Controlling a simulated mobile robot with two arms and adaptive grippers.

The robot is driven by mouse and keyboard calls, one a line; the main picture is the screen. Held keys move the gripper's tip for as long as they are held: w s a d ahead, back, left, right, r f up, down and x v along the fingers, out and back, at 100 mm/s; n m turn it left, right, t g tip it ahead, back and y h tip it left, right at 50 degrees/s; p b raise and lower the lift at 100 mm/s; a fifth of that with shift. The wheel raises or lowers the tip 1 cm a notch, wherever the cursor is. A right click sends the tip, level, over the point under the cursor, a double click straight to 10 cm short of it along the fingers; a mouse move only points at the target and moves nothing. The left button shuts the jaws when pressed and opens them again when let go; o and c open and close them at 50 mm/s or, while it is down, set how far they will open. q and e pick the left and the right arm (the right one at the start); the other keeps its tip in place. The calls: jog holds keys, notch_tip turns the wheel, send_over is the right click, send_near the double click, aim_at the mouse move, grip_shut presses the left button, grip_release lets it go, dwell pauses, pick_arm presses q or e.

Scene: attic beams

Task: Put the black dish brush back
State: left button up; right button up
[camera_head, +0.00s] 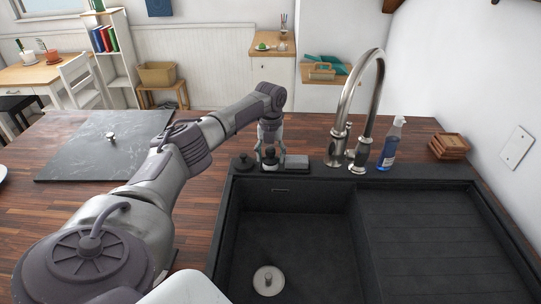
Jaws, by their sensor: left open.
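My left gripper (269,155) is at the back-left rim of the sink, pointing down. It is open, and its fingers are at a small dark item with a pale band (270,165), which is partly hidden by them. I cannot tell whether they touch it, or whether it is the black dish brush. A low black round item (243,163) stands just left of the gripper. A grey block, perhaps a sponge (297,161), lies just right of it. My right gripper is not in view.
The black sink (365,215) has an empty basin with a drain and a ribbed drainboard at right. A tall metal faucet (347,105) and a blue soap bottle (389,148) stand behind it. Wooden coasters (449,147) are farther right.

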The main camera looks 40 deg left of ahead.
aim_at(271, 148)
pick_arm(q)
jog(key=shift+r, duration=0.1)
notch_tip(271, 148, up, 11)
jog(key=shift+r+b, duration=0.1)
jog(key=shift+b, duration=1.1)
jog(key=shift+r, duration=0.5)
jog(key=shift+f, duration=0.1)
